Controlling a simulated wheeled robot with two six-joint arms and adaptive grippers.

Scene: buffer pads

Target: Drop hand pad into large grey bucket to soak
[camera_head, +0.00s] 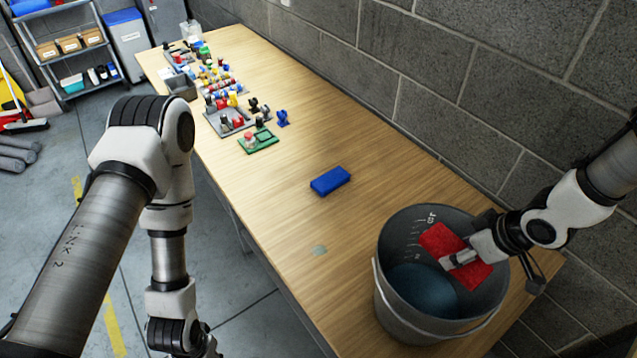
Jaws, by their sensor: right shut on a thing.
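A large grey bucket (397,318) stands at the near right end of the wooden table, with dark blue water (424,290) inside and markings on its inner wall. My right gripper (462,259) is shut on a red pad (441,240) and holds it tilted over the bucket's opening, inside the rim as seen from above. I cannot tell how far the pad is above the water. A blue pad (330,180) lies flat on the table, away from the bucket. My left arm comes in at the left; its gripper is out of view.
Trays with many small coloured parts (232,118) and a green tray (258,141) fill the table's far end. A block wall (440,90) runs along the right side. The table around the blue pad is clear. Shelves (75,45) stand at the far left.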

